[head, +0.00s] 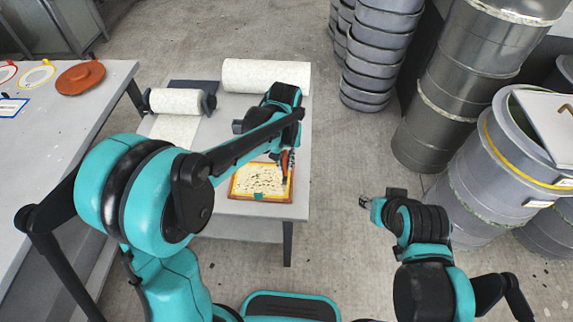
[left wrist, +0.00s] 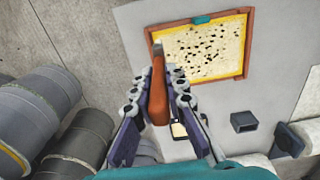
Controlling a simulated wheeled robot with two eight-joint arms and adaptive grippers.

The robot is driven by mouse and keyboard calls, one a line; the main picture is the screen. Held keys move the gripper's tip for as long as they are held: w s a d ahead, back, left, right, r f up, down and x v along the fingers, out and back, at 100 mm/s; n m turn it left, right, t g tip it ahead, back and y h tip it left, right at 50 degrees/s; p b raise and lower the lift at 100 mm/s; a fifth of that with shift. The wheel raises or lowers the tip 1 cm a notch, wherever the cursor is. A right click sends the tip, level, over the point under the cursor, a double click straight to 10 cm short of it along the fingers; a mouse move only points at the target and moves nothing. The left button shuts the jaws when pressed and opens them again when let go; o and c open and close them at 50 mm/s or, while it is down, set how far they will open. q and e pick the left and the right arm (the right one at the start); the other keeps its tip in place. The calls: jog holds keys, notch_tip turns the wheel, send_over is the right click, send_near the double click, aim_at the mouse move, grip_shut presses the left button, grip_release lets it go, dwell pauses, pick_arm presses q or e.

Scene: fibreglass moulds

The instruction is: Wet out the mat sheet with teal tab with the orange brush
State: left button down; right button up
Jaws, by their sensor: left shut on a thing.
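The mat sheet (head: 262,179) lies flat in a shallow orange frame (head: 232,190) on the grey table. It is cream with dark spots, and its teal tab (head: 259,196) is at the near edge. The sheet also shows in the left wrist view (left wrist: 205,48). My left gripper (head: 286,152) is shut on the orange brush (left wrist: 159,92), whose tip is at the frame's right side in the head view. I cannot tell whether the tip touches. My right gripper (head: 367,203) hangs right of the table, away from the sheet; its fingers are too small to read.
A large white roll (head: 266,76) and a smaller roll on a dark stand (head: 176,101) are at the table's back. A left bench (head: 60,150) holds a brown round object (head: 81,77). Stacked grey tubs (head: 380,45) and metal drums (head: 455,90) stand right.

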aim_at(286, 152)
pick_arm(q)
notch_tip(286, 152, up, 2)
jog(key=shift+w+d+p, duration=0.1)
jog(key=shift+d+p, duration=0.05)
jog(key=shift+p, duration=0.4)
notch_tip(286, 152, up, 2)
jog(key=shift+r+p, duration=0.1)
jog(key=shift+p, duration=0.65)
jog(key=shift+r, duration=0.15)
